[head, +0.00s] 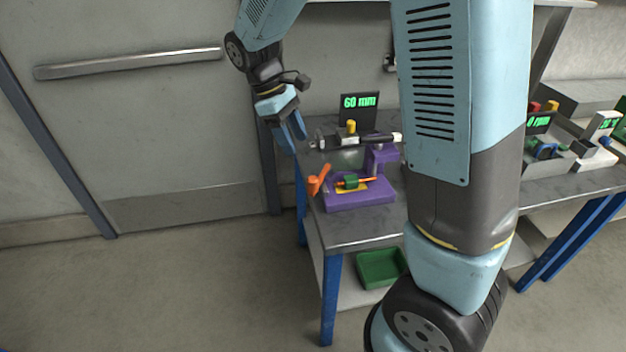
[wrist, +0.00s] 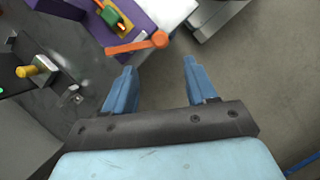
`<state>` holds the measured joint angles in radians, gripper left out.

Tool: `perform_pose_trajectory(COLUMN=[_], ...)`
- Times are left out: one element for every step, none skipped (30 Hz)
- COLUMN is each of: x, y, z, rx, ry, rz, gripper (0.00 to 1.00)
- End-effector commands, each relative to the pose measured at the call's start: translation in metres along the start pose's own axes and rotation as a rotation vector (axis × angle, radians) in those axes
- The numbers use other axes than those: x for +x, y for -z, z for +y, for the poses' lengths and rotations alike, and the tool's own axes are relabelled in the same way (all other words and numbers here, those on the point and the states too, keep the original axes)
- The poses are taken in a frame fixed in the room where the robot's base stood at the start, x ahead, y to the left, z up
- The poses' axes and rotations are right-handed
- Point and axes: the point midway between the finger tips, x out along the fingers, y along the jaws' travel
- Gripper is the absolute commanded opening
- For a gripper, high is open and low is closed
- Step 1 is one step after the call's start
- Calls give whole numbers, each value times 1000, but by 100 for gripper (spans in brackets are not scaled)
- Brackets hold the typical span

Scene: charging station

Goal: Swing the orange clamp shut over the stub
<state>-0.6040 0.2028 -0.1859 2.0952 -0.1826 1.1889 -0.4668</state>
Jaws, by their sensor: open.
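The orange clamp (head: 319,179) stands swung out at the left end of a purple fixture (head: 350,200) on the grey bench. In the wrist view the clamp (wrist: 137,46) is an orange bar with a round knob, pointing away from the fixture's middle. A green block (head: 350,182) with a thin orange rod lies on a yellow plate on the fixture; I cannot tell which part is the stub. My gripper (head: 291,134) is open and empty, above and left of the clamp. In the wrist view the clamp's knob lies just beyond my open fingertips (wrist: 160,68).
A display reading 60 mm (head: 358,102) and a dark device with a yellow knob (head: 351,127) stand behind the fixture. A green bin (head: 381,269) sits on the lower shelf. A closed door (head: 150,120) is at the left. Floor left of the bench is clear.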

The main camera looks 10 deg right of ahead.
Motion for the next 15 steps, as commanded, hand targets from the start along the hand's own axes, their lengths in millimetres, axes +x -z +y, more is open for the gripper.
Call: perform_pose_trajectory(x=[7, 12, 19, 24, 29, 36, 42, 47, 54, 60, 65, 72, 77, 82, 88], y=[0, 0, 0, -1, 0, -1, -1, -1, 0, -1, -1, -1, -1, -1, -1], z=[0, -1, -1, -1, 0, 0, -1, -1, -1, -1, -1, 0, 0, 0, 0], rx=[-1, -1, -1, -1, 0, 0, 0, 0, 0, 0, 0, 1, 1, 0, 0], ry=[1, 1, 2, 2, 2, 2, 2, 2, 2, 2, 2, 2, 2, 2, 2], rz=[-3, -3, -3, -5, -4, -4, -4, -3, -3, -4, -4, -3, -3, -3, -3], gripper=[57, 57, 57, 57, 57, 57, 57, 57, 57, 57, 57, 57, 57, 57, 57])
